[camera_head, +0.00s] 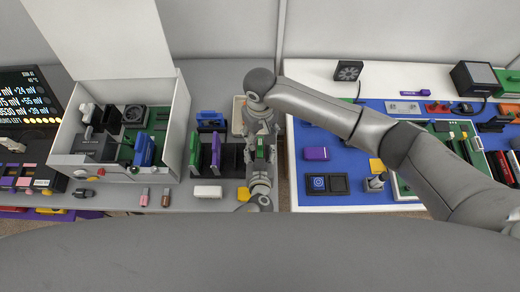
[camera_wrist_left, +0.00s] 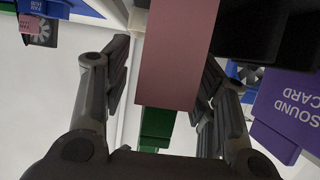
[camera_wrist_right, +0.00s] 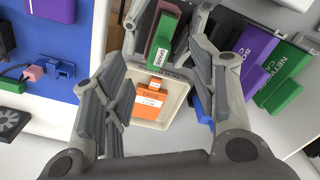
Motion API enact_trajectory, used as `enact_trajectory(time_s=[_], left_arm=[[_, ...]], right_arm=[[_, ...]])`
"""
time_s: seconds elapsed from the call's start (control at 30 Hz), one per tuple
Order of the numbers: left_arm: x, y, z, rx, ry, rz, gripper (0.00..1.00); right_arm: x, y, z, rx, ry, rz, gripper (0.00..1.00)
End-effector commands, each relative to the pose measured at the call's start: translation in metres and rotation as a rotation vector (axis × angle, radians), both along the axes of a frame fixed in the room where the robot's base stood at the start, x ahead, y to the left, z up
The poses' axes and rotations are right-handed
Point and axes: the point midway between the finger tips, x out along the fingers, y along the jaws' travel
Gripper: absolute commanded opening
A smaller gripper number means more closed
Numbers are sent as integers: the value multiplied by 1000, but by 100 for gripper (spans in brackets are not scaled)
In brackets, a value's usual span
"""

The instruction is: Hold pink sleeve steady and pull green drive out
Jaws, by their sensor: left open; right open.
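The green drive (camera_head: 261,148) stands between my two grippers in the head view. In the right wrist view the green drive (camera_wrist_right: 163,42) shows a white label and lies between the fingertips of my open right gripper (camera_wrist_right: 168,28). The pink sleeve (camera_wrist_left: 178,55) is large in the left wrist view, between the spread fingers of my open left gripper (camera_wrist_left: 160,80). Part of the green drive (camera_wrist_left: 156,125) shows below the sleeve there. In the head view my right gripper (camera_head: 262,133) comes from above and my left gripper (camera_head: 258,172) from below; they hide most of the sleeve.
A pale tray (camera_wrist_right: 178,105) holds an orange item (camera_wrist_right: 148,103) under my right gripper. A rack with green and purple cards (camera_head: 205,152) stands left of the grippers, beside an open white PC case (camera_head: 178,130). A blue mat (camera_head: 330,140) lies right, past a gap between tables.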

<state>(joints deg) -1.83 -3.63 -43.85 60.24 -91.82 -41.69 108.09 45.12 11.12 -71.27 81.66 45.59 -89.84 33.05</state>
Motion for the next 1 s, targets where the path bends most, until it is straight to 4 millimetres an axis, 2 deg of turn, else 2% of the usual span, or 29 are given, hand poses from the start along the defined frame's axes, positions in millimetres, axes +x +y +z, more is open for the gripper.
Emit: enact_trajectory(time_s=[0.1,0.5,1.0], left_arm=[[0,0,0,0,0,0,54],[0,0,0,0,0,0,3],[-1,0,-2,1,1,0,3]], right_arm=[[0,0,0,0,0,0,54],[0,0,0,0,0,0,54],[0,0,-3,0,0,0,54]])
